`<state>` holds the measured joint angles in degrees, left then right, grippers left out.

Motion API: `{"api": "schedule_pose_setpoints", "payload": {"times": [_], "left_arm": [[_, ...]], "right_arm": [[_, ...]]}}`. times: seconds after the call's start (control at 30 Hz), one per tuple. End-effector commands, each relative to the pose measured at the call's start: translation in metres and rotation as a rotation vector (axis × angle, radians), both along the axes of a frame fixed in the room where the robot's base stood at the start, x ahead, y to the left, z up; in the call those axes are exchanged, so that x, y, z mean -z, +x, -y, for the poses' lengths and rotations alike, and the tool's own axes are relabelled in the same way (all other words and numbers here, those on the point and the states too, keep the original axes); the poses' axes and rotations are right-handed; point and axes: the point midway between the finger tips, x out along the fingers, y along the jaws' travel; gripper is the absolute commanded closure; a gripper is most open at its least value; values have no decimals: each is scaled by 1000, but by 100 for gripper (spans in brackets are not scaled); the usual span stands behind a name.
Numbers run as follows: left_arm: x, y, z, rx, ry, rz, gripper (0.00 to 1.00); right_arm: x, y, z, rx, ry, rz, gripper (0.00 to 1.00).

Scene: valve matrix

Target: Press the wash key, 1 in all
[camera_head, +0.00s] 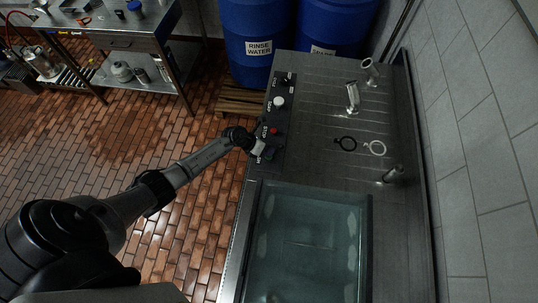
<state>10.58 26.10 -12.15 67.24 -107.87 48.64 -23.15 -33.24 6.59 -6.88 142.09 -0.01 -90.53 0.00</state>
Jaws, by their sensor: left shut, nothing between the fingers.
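A dark control panel (270,117) runs along the left side of the steel counter. On it are a white round key (279,102), a small red key (274,130) and dark controls at the far end. Small labels beside them are too small to read surely, so I cannot tell which is the wash key. My left gripper (261,149) is shut and empty over the near end of the panel, just nearer than the red key. It hides part of the panel there, and I cannot tell whether it touches anything. My right gripper is not in view.
A water-filled glass-walled basin (305,245) takes up the near counter. A black ring (346,143), a white ring (375,148) and upright metal fittings (352,97) stand to the right. Blue drums (255,45) are behind the counter. A steel workbench (135,42) is at back left.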

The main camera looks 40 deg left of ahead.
Motion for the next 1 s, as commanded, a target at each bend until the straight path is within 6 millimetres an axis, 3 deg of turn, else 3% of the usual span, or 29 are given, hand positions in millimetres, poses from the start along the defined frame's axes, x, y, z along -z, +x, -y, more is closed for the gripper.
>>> {"api": "schedule_pose_setpoints", "payload": {"times": [1.0], "left_arm": [[10,0,0,1,0,-1,100]], "right_arm": [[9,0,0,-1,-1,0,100]]}}
